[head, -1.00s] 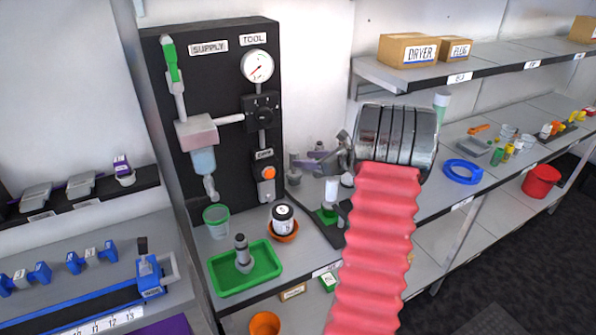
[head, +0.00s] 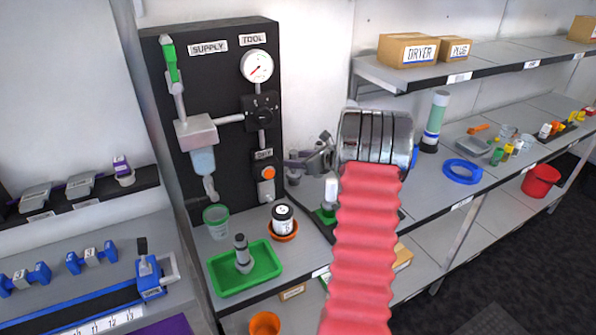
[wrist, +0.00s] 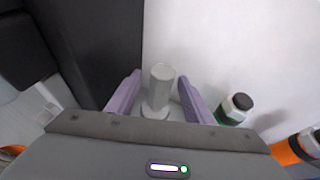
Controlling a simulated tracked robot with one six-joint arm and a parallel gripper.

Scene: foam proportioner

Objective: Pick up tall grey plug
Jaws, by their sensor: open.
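A tall grey plug (wrist: 161,88) stands upright on a wider round base in the wrist view, between the two purple fingers of my gripper (wrist: 160,82). The fingers are open, with a visible gap to the plug on the right side. In the head view, my gripper (head: 303,160) reaches left towards the grey plug (head: 293,168) beside the black panel, and partly hides it. Another grey plug-like piece (head: 242,256) stands in the green tray (head: 222,284), away from my gripper.
The black panel (head: 228,110) with gauge and valves rises left of my gripper. A white bottle (head: 331,190) on a green base stands just below it. A green-and-white cylinder (head: 435,118) stands to the right. A dark-capped bottle (wrist: 236,108) shows right of the fingers in the wrist view.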

